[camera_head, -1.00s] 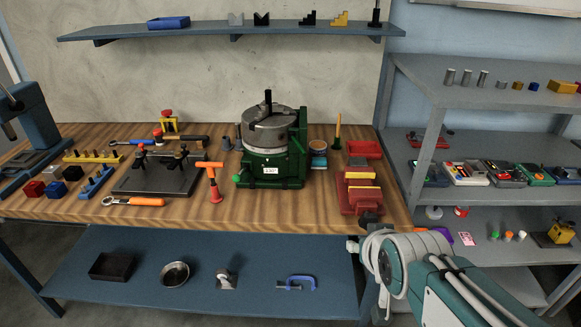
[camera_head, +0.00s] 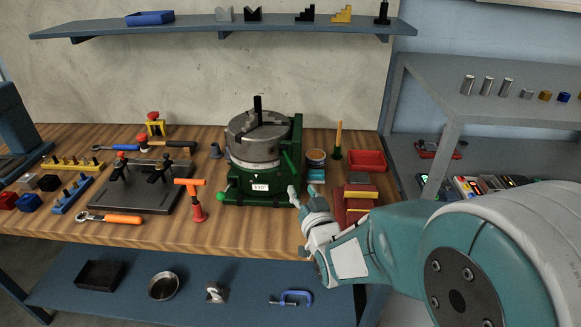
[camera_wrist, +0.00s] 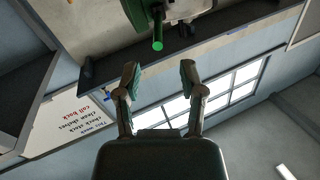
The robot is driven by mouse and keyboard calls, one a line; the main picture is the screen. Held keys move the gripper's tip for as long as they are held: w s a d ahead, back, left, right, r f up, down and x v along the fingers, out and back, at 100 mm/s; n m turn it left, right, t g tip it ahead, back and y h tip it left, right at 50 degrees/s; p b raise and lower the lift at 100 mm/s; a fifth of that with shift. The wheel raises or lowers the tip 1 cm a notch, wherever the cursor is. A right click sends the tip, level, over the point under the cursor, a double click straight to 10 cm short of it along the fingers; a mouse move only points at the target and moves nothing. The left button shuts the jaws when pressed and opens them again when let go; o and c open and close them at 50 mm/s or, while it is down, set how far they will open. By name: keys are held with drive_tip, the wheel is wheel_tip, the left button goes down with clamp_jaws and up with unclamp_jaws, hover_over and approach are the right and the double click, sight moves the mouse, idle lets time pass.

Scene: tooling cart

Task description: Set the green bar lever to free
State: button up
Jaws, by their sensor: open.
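The green rotary table (camera_head: 262,188) stands on the wooden bench with a grey chuck (camera_head: 255,140) on top. A dark green bar lever (camera_head: 289,163) slants up at its right side. In the wrist view a green bar with a bright round end (camera_wrist: 157,44) points toward the camera, just beyond the fingertips; it looks like this lever. My gripper (camera_head: 295,191) is at the front right of the green base. In the wrist view my gripper (camera_wrist: 158,75) has its fingers spread apart with nothing between them. The lever's lower part is partly hidden in the head view.
A red-and-yellow stepped block (camera_head: 354,205) stands close to the right of my gripper. An orange T-handled tool (camera_head: 192,192) stands left of the rotary table. A shelf unit (camera_head: 440,120) is at right.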

sight(291, 164)
drive_tip(key=x, duration=0.9)
drive_tip(key=shift+w, duration=0.4)
clamp_jaws()
